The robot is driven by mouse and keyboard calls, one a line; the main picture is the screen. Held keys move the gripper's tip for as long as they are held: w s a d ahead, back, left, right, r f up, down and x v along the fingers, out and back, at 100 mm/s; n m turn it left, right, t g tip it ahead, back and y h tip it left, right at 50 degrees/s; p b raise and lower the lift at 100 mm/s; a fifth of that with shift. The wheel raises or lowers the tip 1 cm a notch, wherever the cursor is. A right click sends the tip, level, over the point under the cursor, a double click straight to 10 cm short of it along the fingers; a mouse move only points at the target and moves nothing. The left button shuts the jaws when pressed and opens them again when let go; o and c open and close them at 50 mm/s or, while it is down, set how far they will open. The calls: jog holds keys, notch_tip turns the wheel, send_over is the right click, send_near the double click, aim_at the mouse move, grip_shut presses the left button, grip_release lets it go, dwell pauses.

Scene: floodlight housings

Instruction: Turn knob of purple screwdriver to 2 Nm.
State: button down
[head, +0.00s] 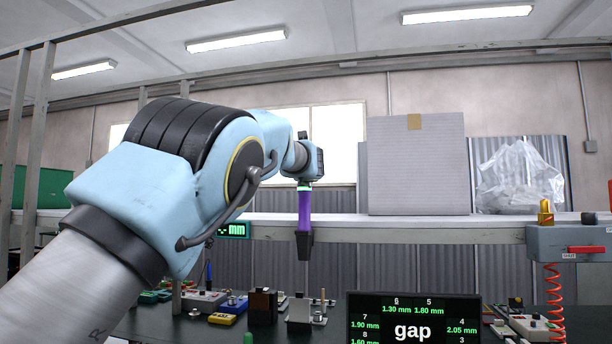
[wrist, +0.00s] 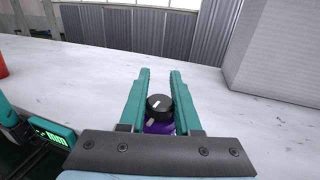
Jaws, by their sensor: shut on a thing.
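The purple screwdriver (head: 304,212) stands upright in the head view in front of the white shelf, with a dark lower end. My gripper (head: 304,187) is at its top end. In the wrist view my gripper (wrist: 160,82) has its two teal fingers on either side of the black knob (wrist: 159,104), shut on it. The knob has a white mark on its front side. A bit of the purple body (wrist: 158,127) shows below the knob; the rest is hidden by the gripper. The torque scale cannot be read.
A large grey box (head: 416,165) and a clear plastic bag (head: 520,180) stand on the white shelf (head: 400,229) to the right. A gap display (head: 412,318), small blocks and tools occupy the dark bench below. A green mm readout (head: 233,230) hangs left of the screwdriver.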

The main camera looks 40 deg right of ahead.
jog(key=n+t+y+p, duration=0.1)
jog(key=n+y+p, duration=0.1)
jog(key=y+p, duration=0.1)
jog(key=a+n+t+y+p, duration=0.1)
jog(key=n+t+y+p, duration=0.1)
jog(key=n+y+p, duration=0.1)
jog(key=n+t+y+p, duration=0.1)
jog(key=n+y+p, duration=0.1)
jog(key=y+p, duration=0.2)
jog(key=shift+w+a+r+t+p, duration=0.1)
jog(key=shift+w+a+t+p, duration=0.2)
jog(key=shift+w+a+p, duration=0.1)
jog(key=shift+n+y, duration=0.4)
jog(key=shift+y, duration=0.1)
jog(key=c, duration=0.6)
grip_release()
